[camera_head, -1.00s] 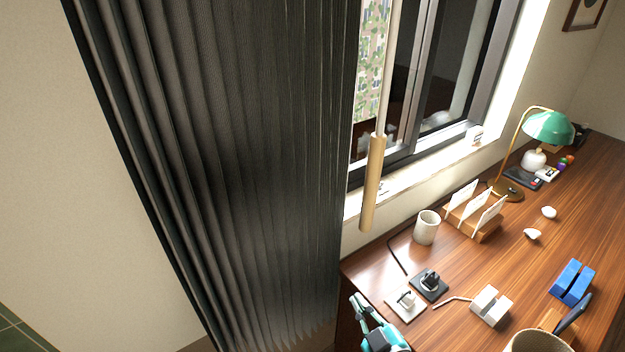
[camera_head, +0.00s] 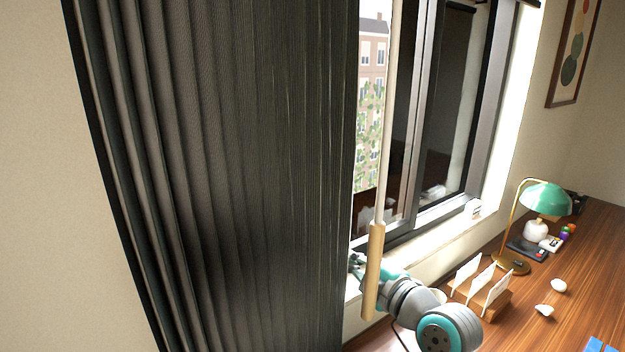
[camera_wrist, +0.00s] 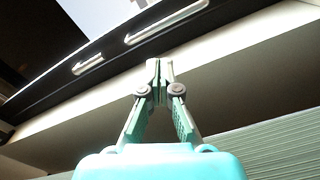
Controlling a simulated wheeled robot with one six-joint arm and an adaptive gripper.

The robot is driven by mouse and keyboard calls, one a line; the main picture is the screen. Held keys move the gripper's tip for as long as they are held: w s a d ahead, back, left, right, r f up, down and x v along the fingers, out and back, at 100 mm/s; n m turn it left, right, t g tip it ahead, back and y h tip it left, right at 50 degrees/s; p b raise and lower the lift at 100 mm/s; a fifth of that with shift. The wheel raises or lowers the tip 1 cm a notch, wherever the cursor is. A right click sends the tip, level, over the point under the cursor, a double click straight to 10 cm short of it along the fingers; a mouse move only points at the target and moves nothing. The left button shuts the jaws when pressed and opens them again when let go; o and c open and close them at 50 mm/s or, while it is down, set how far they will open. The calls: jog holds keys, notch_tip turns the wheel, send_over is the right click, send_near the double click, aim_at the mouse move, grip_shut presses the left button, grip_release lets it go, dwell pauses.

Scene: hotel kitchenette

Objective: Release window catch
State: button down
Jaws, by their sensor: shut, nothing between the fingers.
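The window (camera_head: 440,110) has a dark frame and stands behind the curtain's right edge. In the wrist view, two pale metal fittings sit on the dark frame (camera_wrist: 50,100): a long bar handle (camera_wrist: 166,22) and a shorter piece (camera_wrist: 88,65) to its left. I cannot tell for sure which one is the catch. My gripper (camera_wrist: 159,70) is shut and empty, with its fingertips together below the long handle, apparently apart from it. In the head view my gripper (camera_head: 356,264) shows partly at the sill, beside the curtain and behind the wooden wand. The fittings are not discernible there.
A dark pleated curtain (camera_head: 230,180) covers the left. A wooden wand (camera_head: 373,270) hangs in front of my arm. The desk (camera_head: 575,275) holds a green lamp (camera_head: 546,198) and a letter rack (camera_head: 482,298) with cards. A small white item (camera_head: 472,209) stands on the sill (camera_head: 440,246).

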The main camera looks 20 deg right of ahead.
notch_tip(320, 180, up, 13)
jog(key=w+n+y, duration=0.1)
jog(key=n+y, duration=0.1)
jog(key=n, duration=0.4)
jog(key=shift+w+r+n+g, duration=0.15)
jog(key=shift+n+g, duration=0.15)
jog(key=shift+g, duration=0.1)
jog(key=shift+w+d, duration=0.1)
jog(key=x, duration=0.9)
jog(key=shift+w+a, duration=0.3)
jog(key=shift+w, duration=0.05)
